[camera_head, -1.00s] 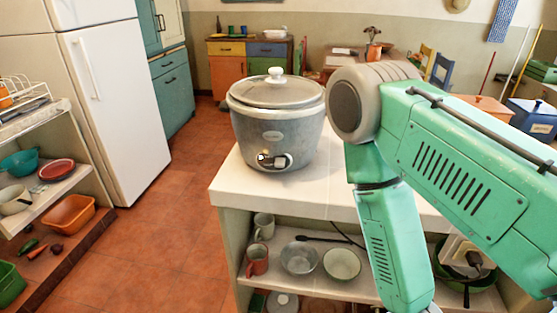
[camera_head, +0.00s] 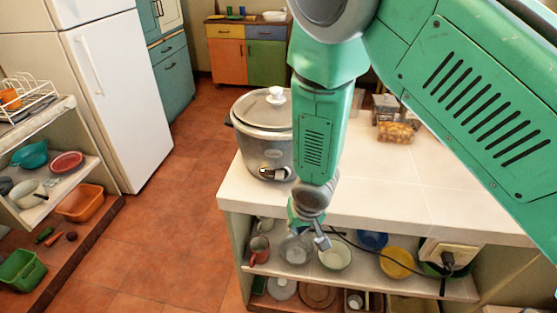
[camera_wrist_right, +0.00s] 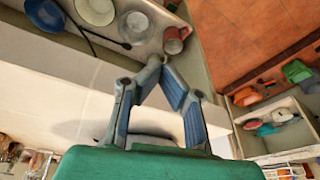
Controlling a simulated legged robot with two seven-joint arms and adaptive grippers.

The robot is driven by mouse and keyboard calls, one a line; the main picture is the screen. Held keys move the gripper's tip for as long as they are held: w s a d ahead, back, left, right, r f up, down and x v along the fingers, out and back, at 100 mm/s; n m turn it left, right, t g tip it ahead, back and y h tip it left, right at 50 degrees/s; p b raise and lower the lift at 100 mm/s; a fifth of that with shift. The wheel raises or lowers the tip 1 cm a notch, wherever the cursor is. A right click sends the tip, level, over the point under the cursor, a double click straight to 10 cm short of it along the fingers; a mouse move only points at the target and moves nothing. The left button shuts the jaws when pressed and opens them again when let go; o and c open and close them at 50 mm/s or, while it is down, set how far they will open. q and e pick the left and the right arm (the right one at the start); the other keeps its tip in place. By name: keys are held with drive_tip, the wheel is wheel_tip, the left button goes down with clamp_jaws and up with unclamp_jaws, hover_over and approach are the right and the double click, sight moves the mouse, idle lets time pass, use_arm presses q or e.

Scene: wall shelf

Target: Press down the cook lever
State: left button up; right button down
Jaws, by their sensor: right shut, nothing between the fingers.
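The grey rice cooker (camera_head: 262,128) stands upright on the left end of the white counter, its lid on. The cook lever (camera_head: 275,173) is on a small dark and silver panel low on its front. Whether the lever is up or down is too small to tell. My right arm hides the cooker's right side. My right gripper (camera_head: 320,240) hangs before the counter's front edge, below and right of the lever and apart from it. In the right wrist view my right gripper (camera_wrist_right: 160,65) has its fingertips together, with nothing between them. My left gripper is not in view.
The counter (camera_head: 400,190) has its shelf below, holding a red mug (camera_head: 259,250), bowls and a yellow bowl (camera_head: 397,262). A power socket (camera_head: 450,255) with a plugged cord is at the right. A container of food (camera_head: 396,133) stands farther back on the counter.

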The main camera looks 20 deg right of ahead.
drive_tip(key=m+t+h+p, duration=0.2)
drive_tip(key=p, duration=0.2)
approach(279, 176)
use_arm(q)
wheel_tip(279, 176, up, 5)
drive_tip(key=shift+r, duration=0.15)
use_arm(e)
drive_tip(key=shift+w+d+f, duration=0.1)
drive_tip(key=shift+w+f, duration=0.05)
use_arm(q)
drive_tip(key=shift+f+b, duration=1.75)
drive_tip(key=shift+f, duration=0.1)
use_arm(e)
drive_tip(key=shift+x, duration=3.55)
drive_tip(key=shift+f, duration=0.1)
